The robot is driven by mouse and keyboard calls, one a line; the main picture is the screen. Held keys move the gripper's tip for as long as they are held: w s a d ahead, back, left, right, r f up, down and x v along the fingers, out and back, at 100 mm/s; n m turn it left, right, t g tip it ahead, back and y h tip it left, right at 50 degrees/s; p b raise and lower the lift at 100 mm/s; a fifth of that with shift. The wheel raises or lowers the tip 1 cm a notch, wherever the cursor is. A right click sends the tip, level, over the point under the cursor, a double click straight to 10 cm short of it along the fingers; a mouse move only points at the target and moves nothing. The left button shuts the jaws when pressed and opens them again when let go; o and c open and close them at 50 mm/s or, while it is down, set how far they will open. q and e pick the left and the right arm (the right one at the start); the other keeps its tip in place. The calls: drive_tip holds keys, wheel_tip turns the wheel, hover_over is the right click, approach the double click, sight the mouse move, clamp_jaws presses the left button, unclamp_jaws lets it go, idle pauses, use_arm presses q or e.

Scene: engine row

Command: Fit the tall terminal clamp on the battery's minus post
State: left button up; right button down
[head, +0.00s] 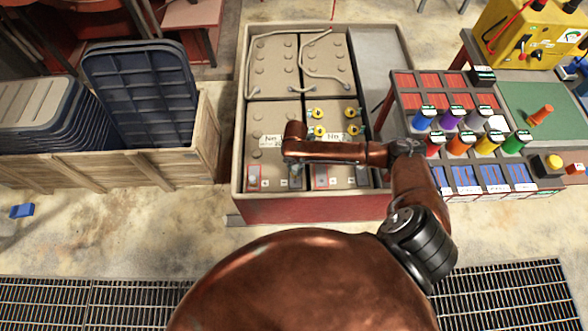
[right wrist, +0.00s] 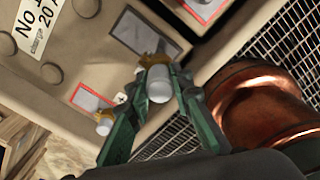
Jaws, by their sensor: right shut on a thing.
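My right gripper (right wrist: 158,70) is shut on the tall terminal clamp (right wrist: 158,85), a pale grey cylinder with a brass end. The brass end points down at the battery top beside a dark-framed grey plate (right wrist: 146,36). Whether it touches a post cannot be told; the post is hidden. A smaller brass-and-white piece (right wrist: 105,125) is beside the red-framed plate, left of my finger. The batteries stand in a crate in the head view, the one under my gripper labelled "No 1" (head: 271,140). There, my right gripper is mostly hidden under my wrist. My left gripper is not in view.
The crate rim (head: 236,150) surrounds several batteries with cables and yellow caps (head: 318,113). A wooden box (head: 207,130) with a blue bin (head: 140,80) stands left. A table with coloured canisters (head: 459,143) is right. The floor (head: 130,220) in front is mostly bare.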

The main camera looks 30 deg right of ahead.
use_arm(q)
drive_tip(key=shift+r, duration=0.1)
use_arm(e)
drive_tip(key=shift+r, duration=0.1)
drive_tip(key=shift+w+p, duration=0.1)
drive_tip(key=shift+p, duration=0.35)
drive_tip(key=b, duration=0.3)
hover_over(295, 180)
drive_tip(key=shift+f, duration=2.75)
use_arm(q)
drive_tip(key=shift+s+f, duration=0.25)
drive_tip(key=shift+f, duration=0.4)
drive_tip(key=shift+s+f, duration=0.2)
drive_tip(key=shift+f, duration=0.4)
use_arm(e)
drive_tip(key=shift+d+f, duration=0.1)
drive_tip(key=shift+f, duration=1.05)
drive_tip(key=shift+w, duration=0.1)
drive_tip(key=c, duration=1.6)
unclamp_jaws()
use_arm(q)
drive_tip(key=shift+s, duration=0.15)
